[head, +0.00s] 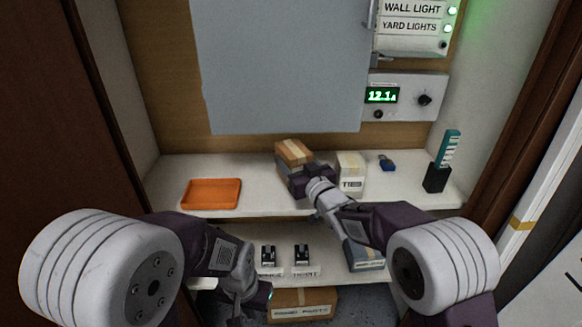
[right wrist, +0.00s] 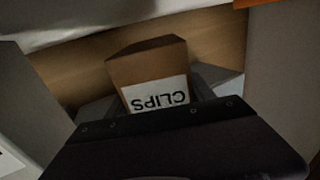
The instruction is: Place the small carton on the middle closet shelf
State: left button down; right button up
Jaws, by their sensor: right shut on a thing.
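The small brown carton (head: 293,152) has a pale tape strip on top; in the right wrist view the carton (right wrist: 150,70) shows a white label reading CLIPS, upside down. My right gripper (head: 308,178) is shut on it over the back half of the upper white shelf (head: 258,172). I cannot tell whether the carton touches that shelf. My left gripper (head: 258,296) hangs low at the front, apart from the carton; its fingers are too dark and small to read. A lower white shelf (head: 325,240) runs below, partly hidden by my arms.
The upper shelf also holds an orange tray (head: 211,194), a white-labelled TIES box (head: 351,176), a small blue object (head: 386,163) and a black holder (head: 436,178). A grey panel (head: 283,70) hangs above. Black items and a grey box (head: 365,255) occupy the lower shelf; a cardboard box (head: 302,305) stands beneath.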

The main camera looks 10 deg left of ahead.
jog(key=shift+x, duration=1.15)
notch_tip(320, 180, down, 4)
jog(key=shift+r+b, duration=0.25)
jog(key=shift+b, duration=0.8)
jog(key=shift+r, duration=0.1)
jog(key=o, duration=1.5)
jog(key=shift+f, duration=0.2)
